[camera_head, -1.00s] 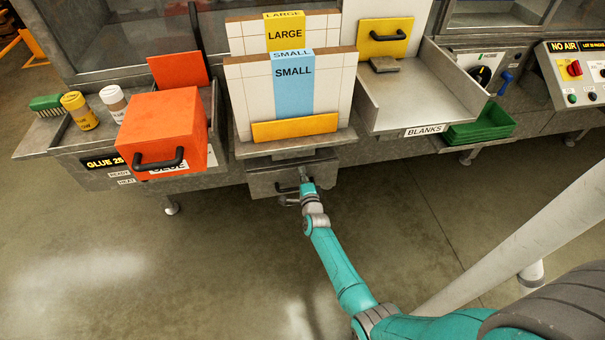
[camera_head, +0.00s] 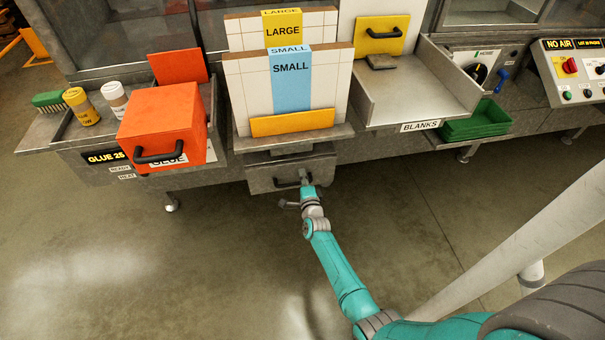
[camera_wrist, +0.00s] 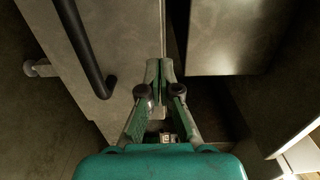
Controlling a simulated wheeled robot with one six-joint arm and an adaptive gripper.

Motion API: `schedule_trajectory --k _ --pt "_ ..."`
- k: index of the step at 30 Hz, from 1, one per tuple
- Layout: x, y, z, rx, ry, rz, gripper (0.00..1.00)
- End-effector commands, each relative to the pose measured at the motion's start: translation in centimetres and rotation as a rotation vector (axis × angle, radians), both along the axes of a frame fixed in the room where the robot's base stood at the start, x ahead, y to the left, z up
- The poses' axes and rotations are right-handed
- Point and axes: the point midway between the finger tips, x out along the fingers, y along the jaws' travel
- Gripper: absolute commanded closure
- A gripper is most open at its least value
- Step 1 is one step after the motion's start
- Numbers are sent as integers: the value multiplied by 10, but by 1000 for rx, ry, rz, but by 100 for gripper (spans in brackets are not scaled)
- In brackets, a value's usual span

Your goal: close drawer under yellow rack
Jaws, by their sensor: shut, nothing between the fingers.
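The yellow rack (camera_head: 293,123) is a metal stand with a yellow front strip, holding white panels marked LARGE and SMALL. Below it is a grey metal drawer (camera_head: 262,178) with a dark bar handle. In the wrist view, the drawer front (camera_wrist: 125,35) and its black handle (camera_wrist: 85,50) are at the left. A dark gap lies beyond its top edge, so the drawer looks partly out. My gripper (camera_head: 304,178) is shut and empty at the drawer front, right of the handle's middle. In the wrist view its fingertips (camera_wrist: 160,70) overlap the top edge; contact cannot be told.
An orange glue box (camera_head: 162,125) juts out at the left. A metal blanks tray (camera_head: 420,90) and green trays (camera_head: 475,122) are at the right. A control panel (camera_head: 575,70) stands at the far right. The floor (camera_head: 180,270) in front is clear.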

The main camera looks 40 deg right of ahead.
Motion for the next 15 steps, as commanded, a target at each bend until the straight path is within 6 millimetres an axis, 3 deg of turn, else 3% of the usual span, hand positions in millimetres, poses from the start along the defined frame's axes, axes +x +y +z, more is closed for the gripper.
schedule_trajectory --k 15 --pt "-64 43 -2 0 2 1 100"
